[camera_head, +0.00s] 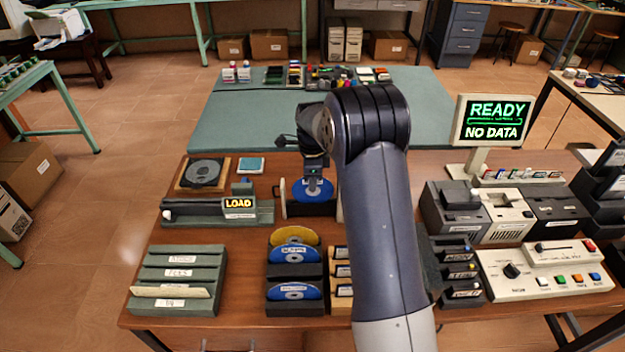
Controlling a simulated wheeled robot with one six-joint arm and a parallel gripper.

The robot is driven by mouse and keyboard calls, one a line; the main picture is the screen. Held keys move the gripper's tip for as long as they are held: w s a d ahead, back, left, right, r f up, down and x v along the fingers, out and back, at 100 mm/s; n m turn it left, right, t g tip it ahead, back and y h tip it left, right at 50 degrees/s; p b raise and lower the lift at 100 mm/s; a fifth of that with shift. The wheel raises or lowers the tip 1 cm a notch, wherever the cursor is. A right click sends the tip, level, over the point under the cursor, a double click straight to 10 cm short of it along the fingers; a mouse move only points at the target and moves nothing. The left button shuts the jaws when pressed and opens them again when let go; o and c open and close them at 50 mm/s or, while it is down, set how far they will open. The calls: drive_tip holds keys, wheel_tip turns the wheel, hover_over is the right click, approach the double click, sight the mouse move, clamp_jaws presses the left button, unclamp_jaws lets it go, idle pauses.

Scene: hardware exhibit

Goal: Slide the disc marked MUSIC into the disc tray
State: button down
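A blue disc (312,194) with a white label stands upright at a low black holder with pale side posts. Its label is too small to read, so I cannot tell whether it is the MUSIC disc. My gripper (314,172) points down at the top of this disc and overlaps it. I cannot see whether the fingers are shut on it. More discs, gold (295,235) and blue (290,254), lean in a black rack at the front. A green-grey device (186,212) with a LOAD sign (238,203) lies to the left of my gripper. No disc tray is clearly identifiable.
A wooden square holder (224,173) with a grey disc stands behind the LOAD device. A green slotted card rack (180,262) is front left. Right are boxy machines (482,214), a control panel (545,283) and a READY / NO DATA screen (496,121). My arm hides the table's middle.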

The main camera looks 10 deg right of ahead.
drive_tip(key=shift+f+b, duration=0.95)
drive_tip(key=shift+f, duration=0.7)
drive_tip(key=c, duration=2.1)
unclamp_jaws()
drive_tip(key=o, duration=0.5)
drive_tip(key=shift+r+p, duration=2.7)
drive_tip(key=shift+r, duration=1.35)
